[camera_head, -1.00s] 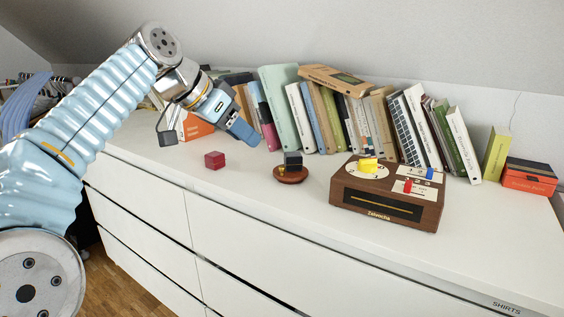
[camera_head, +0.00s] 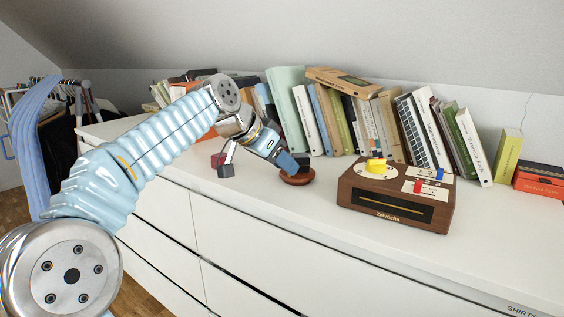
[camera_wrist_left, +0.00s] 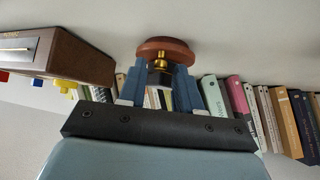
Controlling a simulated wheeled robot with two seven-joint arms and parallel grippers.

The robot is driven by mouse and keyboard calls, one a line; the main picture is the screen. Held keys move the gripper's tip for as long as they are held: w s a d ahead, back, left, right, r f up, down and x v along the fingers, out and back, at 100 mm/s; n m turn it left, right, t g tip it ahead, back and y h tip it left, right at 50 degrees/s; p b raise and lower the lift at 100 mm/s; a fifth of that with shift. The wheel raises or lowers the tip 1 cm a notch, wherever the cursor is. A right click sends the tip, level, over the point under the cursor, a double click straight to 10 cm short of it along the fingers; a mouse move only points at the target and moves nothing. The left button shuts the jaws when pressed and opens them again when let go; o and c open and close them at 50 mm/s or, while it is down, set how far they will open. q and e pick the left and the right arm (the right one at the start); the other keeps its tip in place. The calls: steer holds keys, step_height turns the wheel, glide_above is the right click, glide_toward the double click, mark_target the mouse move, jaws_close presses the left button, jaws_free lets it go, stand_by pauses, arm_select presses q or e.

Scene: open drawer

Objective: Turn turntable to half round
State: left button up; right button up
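My left gripper (camera_head: 293,165) is at the turntable. The fingers partly hide the turntable in the head view. My right gripper is not in view.
A wooden radio-like box (camera_head: 395,197) with yellow, blue and red knobs stands right of the turntable. A row of books (camera_head: 345,118) stands along the back. The dresser front edge is clear.

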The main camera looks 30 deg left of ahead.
arm_select(q)
jaws_close()
steer(key=shift+a+r+m+p, duration=0.15)
steer(key=shift+m+p, duration=0.15)
steer(key=shift+p, duration=0.05)
steer(key=shift+h, duration=0.3)
steer(key=shift+o, duration=1.1)
jaws_free()
steer(key=p+v, duration=0.2)
steer(key=v, duration=1.1)
steer(key=shift+r, duration=0.35)
steer(key=shift+s+a, duration=0.1)
steer(key=shift+s, duration=0.05)
